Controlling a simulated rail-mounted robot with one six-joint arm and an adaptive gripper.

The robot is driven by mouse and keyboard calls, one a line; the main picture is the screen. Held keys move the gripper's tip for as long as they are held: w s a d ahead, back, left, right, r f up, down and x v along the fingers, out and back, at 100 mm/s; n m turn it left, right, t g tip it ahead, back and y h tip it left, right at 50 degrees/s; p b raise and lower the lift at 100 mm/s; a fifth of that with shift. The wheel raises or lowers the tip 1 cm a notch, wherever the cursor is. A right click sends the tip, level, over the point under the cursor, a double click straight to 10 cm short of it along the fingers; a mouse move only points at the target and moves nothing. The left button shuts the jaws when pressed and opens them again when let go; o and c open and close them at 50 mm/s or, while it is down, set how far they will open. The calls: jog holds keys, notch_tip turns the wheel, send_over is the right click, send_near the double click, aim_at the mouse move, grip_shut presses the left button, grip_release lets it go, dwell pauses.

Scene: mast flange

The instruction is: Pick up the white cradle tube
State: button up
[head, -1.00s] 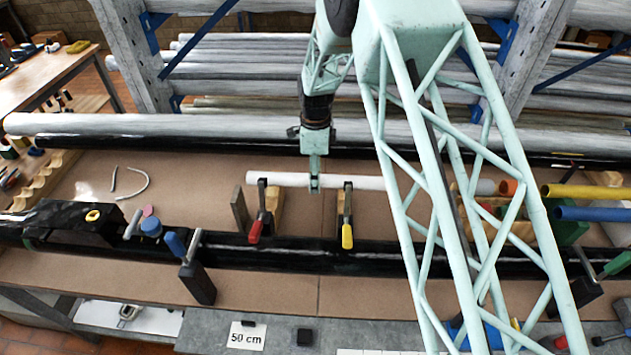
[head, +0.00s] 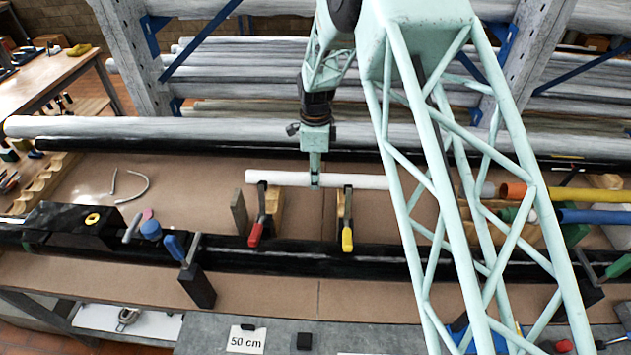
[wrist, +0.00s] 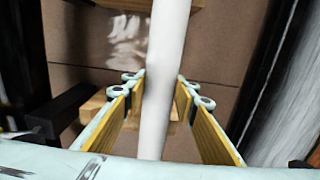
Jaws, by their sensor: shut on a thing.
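The white cradle tube (head: 275,178) lies level, left to right, at two wooden cradle blocks in the middle of the bench. My gripper (head: 315,182) reaches down from above and is shut on the tube between the two blocks. In the wrist view the tube (wrist: 168,40) runs between the yellow-lined fingers of my gripper (wrist: 160,95). The fingers hide a little of the tube in the head view. Whether the tube touches the blocks I cannot tell.
A red-handled clamp (head: 256,232) and a yellow-handled clamp (head: 347,238) stand at the blocks. A long black tube (head: 300,260) runs in front, and a thick grey tube (head: 180,128) behind. Yellow (head: 590,195) and blue (head: 595,216) tubes lie at right.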

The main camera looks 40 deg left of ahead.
jog(key=shift+r, duration=4)
jog(key=shift+s, duration=0.2)
